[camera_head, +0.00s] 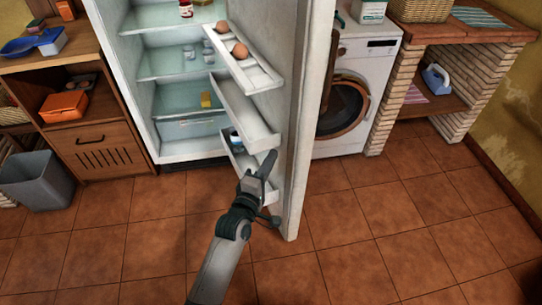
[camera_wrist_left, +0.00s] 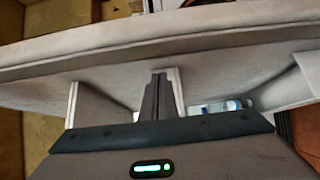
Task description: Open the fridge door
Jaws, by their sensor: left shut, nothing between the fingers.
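The white fridge door (camera_head: 298,130) stands wide open, swung out to the right of the fridge body (camera_head: 140,100). Its inner side faces left and carries door shelves (camera_head: 245,110). My left gripper (camera_head: 268,163) is shut and empty, by the lower door shelf on the inner side of the door. In the left wrist view my closed fingers (camera_wrist_left: 157,92) point at the pale inside of the door (camera_wrist_left: 210,72); whether they touch it I cannot tell. My right gripper is not in view.
Two eggs (camera_head: 240,50) sit in the top door shelf. A washing machine (camera_head: 362,85) stands behind the door. A wooden cabinet (camera_head: 90,130) and grey bin (camera_head: 38,180) are at left. The tiled floor (camera_head: 400,230) is clear.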

